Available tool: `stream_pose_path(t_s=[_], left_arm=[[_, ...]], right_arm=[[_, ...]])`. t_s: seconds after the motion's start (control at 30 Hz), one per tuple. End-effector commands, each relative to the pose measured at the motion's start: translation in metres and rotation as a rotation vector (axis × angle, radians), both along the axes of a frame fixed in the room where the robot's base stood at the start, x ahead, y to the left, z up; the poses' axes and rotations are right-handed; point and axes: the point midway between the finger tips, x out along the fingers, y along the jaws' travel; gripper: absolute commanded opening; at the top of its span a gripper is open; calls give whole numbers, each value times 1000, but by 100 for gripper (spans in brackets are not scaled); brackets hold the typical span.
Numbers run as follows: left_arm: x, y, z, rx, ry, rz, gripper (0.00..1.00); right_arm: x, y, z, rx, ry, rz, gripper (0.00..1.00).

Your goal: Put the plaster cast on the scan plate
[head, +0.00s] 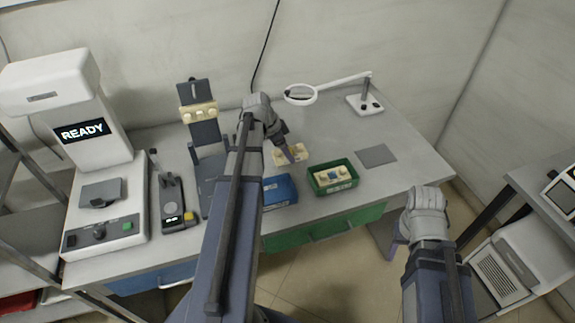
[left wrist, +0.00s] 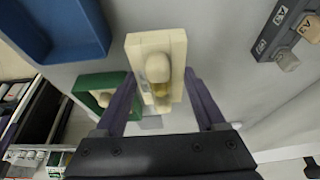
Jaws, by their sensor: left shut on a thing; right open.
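The plaster cast is a cream block with a rounded stump on it; it shows in the head view (head: 297,152) and in the left wrist view (left wrist: 150,42). My left gripper (head: 288,154) is shut on it, with its fingers on either side in the left wrist view (left wrist: 161,78). Whether the cast touches the table cannot be told. A small grey plate (head: 102,192), which looks like the scan plate, lies in the white scanner (head: 84,130) marked READY at the left. My right gripper (head: 424,200) is open beyond the table's front right; its fingers are mostly hidden.
A blue tray (head: 280,191) and a green tray (head: 334,189) holding cream and blue pieces stand at the front. A dark stand (head: 205,133) bears another cream piece (head: 199,112). A handheld device (head: 173,200) lies beside the scanner. A grey mat (head: 376,155) and magnifier lamp (head: 301,94) are right.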

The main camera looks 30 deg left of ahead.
Motion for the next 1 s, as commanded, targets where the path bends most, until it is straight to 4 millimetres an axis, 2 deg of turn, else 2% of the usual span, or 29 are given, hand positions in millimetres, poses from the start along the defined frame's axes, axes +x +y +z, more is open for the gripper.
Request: stream_pose_path(t_s=[0.23, 0.53, 0.97, 1.0], left_arm=[[0, 0, -7, 0, 0, 0, 0], [0, 0, -40, 0, 0, 0, 0], [0, 0, -43, 0, 0, 0, 0], [0, 0, -42, 0, 0, 0, 74]], right_arm=[[0, 0, -7, 0, 0, 0, 50], [0, 0, -40, 0, 0, 0, 50], [0, 0, -43, 0, 0, 0, 50], [0, 0, -42, 0, 0, 0, 50]])
